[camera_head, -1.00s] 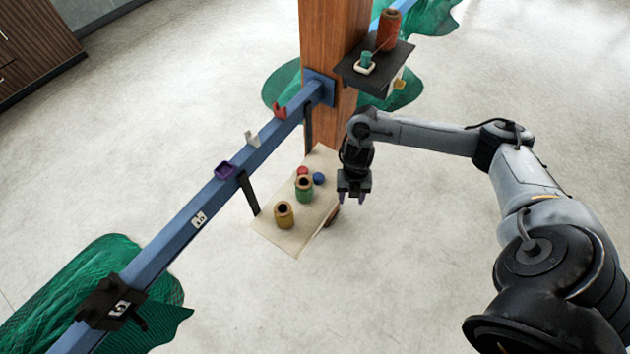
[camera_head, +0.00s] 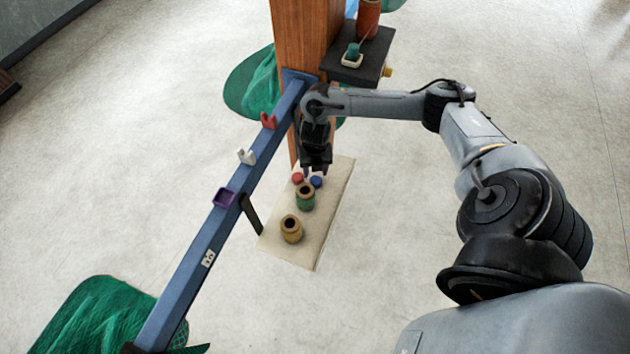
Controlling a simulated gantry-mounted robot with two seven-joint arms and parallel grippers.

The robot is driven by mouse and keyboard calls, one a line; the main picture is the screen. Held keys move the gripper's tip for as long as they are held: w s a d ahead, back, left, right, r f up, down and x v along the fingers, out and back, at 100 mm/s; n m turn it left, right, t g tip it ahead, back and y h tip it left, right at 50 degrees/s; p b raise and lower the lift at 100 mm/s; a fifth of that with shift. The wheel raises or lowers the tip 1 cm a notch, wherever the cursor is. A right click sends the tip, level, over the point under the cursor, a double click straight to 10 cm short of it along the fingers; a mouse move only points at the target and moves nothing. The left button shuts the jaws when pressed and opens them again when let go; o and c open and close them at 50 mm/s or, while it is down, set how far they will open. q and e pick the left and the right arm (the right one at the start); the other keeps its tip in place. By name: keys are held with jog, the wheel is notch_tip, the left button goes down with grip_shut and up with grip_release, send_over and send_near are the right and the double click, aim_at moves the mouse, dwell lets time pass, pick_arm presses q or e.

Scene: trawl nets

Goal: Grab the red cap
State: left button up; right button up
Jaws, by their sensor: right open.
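The small round red cap (camera_head: 297,178) lies on the beige board (camera_head: 325,225), near its far end. A blue cap (camera_head: 317,181) lies just to its right. My right gripper (camera_head: 314,170) points down just behind and above the two caps. It is open, with its fingertips close to the blue cap and slightly right of the red cap. Contact with either cap cannot be made out. My left gripper does not show.
A green spool (camera_head: 305,197) stands just in front of the caps, and a yellow spool (camera_head: 291,229) stands nearer. A blue beam (camera_head: 225,210) with red, white and purple holders runs along the left. A wooden post (camera_head: 298,45) and dark shelf (camera_head: 362,66) stand behind.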

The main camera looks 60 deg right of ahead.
aim_at(316, 180)
jog(key=shift+s+a+f+p, duration=0.1)
jog(key=shift+f+p, duration=0.15)
jog(key=shift+f, duration=1.2)
jog(key=shift+s+f+p, duration=0.1)
jog(key=shift+f+p, duration=0.1)
jog(key=shift+f, duration=1.2)
jog(key=c, duration=0.7)
jog(key=shift+r, duration=0.1)
